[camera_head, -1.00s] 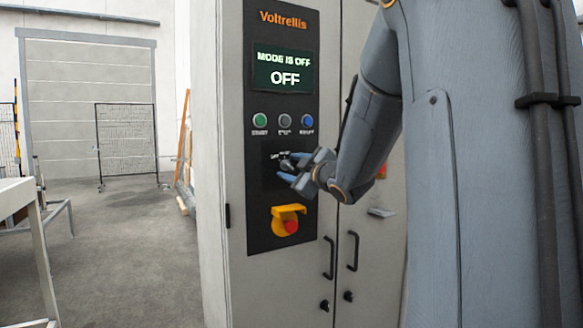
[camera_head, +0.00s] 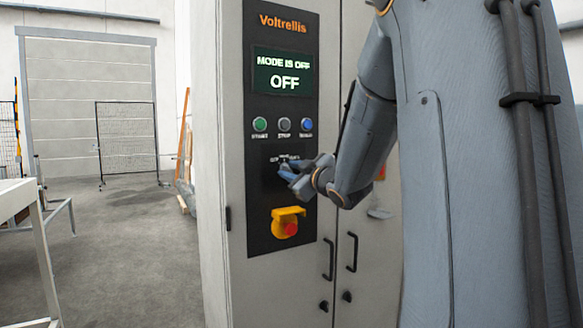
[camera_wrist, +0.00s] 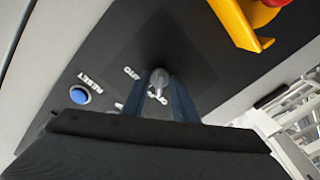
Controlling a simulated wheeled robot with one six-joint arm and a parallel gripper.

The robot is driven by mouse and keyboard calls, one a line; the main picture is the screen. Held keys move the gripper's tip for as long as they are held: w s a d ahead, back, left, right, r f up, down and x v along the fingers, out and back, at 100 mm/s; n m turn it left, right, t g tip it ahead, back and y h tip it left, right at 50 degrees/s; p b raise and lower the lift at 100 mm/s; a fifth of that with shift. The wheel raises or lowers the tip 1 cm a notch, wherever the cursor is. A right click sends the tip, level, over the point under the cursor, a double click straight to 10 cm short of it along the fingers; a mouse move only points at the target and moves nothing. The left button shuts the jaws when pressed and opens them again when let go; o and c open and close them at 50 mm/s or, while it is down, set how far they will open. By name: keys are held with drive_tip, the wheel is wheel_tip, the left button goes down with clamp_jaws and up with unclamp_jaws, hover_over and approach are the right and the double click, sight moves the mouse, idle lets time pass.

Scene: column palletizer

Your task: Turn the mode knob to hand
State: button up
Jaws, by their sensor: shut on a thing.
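The mode knob (camera_wrist: 158,80) is a small grey knob on the black panel (camera_head: 262,215), with white lettering around it partly hidden by my fingers. My gripper (camera_wrist: 162,92) is shut on the knob, a blue-grey finger on each side of it. In the head view my gripper (camera_head: 287,172) is at the panel below the button row and hides the knob. The screen (camera_head: 284,72) reads "MODE IS OFF" and "OFF".
Above the knob are a green button (camera_head: 260,124), a grey button (camera_head: 284,124) and a blue button (camera_head: 306,124). Below is a red stop button (camera_head: 291,229) under a yellow guard (camera_head: 285,213). A white table (camera_head: 18,198) stands left; the floor between is clear.

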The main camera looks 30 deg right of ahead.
drive_tip(key=m+p, duration=0.2)
drive_tip(key=m, duration=0.1)
drive_tip(key=shift+r+m+p, duration=0.1)
drive_tip(key=shift+m+p, duration=1.45)
drive_tip(key=shift+m, duration=0.55)
drive_tip(key=o, duration=1)
drive_tip(key=shift+a, duration=0.1)
drive_tip(key=shift+o, duration=0.2)
drive_tip(key=s+b, duration=0.1)
drive_tip(key=s, duration=0.6)
drive_tip(key=shift+s+b, duration=0.4)
